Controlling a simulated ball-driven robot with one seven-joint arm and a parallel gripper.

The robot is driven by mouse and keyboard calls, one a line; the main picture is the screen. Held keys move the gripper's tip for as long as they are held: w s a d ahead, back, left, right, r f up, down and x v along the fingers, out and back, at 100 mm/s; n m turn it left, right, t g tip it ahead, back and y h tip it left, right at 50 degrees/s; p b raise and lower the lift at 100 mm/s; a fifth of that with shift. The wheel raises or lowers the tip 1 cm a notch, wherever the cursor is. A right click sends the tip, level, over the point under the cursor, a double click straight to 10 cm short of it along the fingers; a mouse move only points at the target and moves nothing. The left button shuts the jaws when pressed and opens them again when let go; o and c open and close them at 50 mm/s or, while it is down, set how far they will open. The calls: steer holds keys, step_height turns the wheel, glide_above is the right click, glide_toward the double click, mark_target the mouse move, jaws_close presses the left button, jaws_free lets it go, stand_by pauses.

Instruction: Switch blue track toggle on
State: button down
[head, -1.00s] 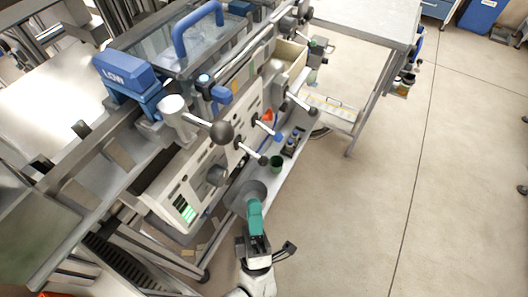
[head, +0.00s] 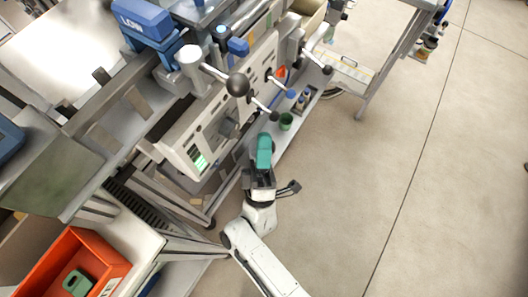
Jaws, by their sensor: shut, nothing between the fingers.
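A blue-tipped lever (head: 290,94) sticks out from the front of the machine panel (head: 210,135); it may be the blue track toggle, but I see no readable label and cannot tell its on or off position. My gripper (head: 264,140), with a teal end, is shut and empty. It is in front of the panel's lower right part, below the blue-tipped lever in the picture, with a visible gap between them. A dark-ended lever (head: 274,115) is closer to it. The fingertips are too small to see clearly.
A large black-ball lever (head: 237,84) and a grey knob (head: 228,127) project from the machine. A green cup (head: 286,121) stands on the lower shelf near my gripper. An orange bin (head: 118,262) is at lower left.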

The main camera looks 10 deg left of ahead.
mark_target(283, 88)
steer(key=w+r, duration=0.1)
steer(key=w+d+r+p, duration=0.1)
steer(key=w+r, duration=0.1)
steer(key=w+r+p, duration=0.1)
steer(key=shift+w+d+r, duration=0.3)
steer(key=shift+r, duration=0.05)
steer(key=shift+w+d+r, duration=0.15)
steer(key=shift+w+d, duration=0.15)
steer(key=shift+w, duration=0.05)
